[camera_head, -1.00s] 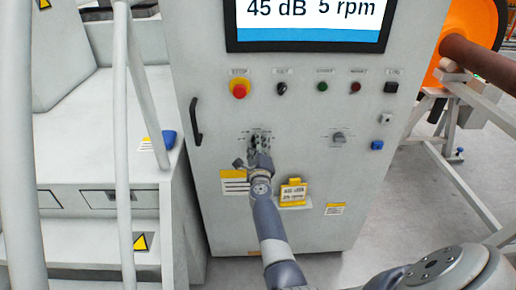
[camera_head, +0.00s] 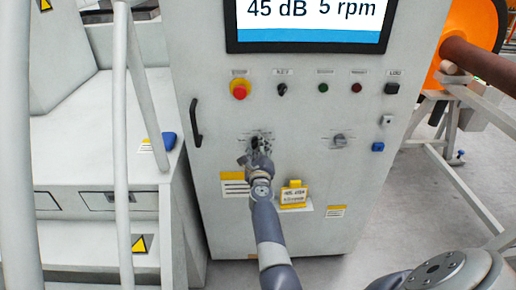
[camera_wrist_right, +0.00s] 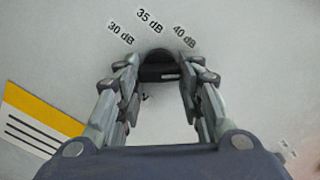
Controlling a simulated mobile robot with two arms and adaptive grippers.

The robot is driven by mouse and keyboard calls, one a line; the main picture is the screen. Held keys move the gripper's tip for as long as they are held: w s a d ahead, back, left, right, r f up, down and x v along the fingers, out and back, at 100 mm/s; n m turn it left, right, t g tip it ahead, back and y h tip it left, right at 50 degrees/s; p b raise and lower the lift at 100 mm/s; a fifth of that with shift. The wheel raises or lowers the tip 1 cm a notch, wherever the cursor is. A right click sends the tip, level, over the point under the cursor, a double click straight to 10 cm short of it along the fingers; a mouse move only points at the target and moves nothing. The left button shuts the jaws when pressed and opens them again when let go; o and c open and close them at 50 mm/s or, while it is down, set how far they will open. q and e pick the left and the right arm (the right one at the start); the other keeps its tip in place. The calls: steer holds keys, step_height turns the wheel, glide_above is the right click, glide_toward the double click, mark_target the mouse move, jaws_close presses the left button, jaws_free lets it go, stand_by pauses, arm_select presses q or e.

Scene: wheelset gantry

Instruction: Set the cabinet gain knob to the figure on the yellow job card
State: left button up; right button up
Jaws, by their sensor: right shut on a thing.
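The gain knob (camera_wrist_right: 158,66) is a dark knob on the cabinet front (camera_head: 300,225), between my right gripper's fingers. Labels 30 dB, 35 dB and 40 dB arc above it in the right wrist view; any others are hidden. My right gripper (camera_wrist_right: 157,85), also in the head view (camera_head: 260,148), is shut on the knob. The screen (camera_head: 308,22) reads 45 dB and 5 rpm. My left gripper is not in view.
A second knob (camera_head: 339,140) sits to the right. A red stop button (camera_head: 239,89), a small switch and other buttons line the row above. A black door handle (camera_head: 195,122) is at the left. A white railing (camera_head: 122,150) stands further left.

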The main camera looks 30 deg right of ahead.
steer(key=o, duration=1.1)
steer(key=shift+c, duration=0.2)
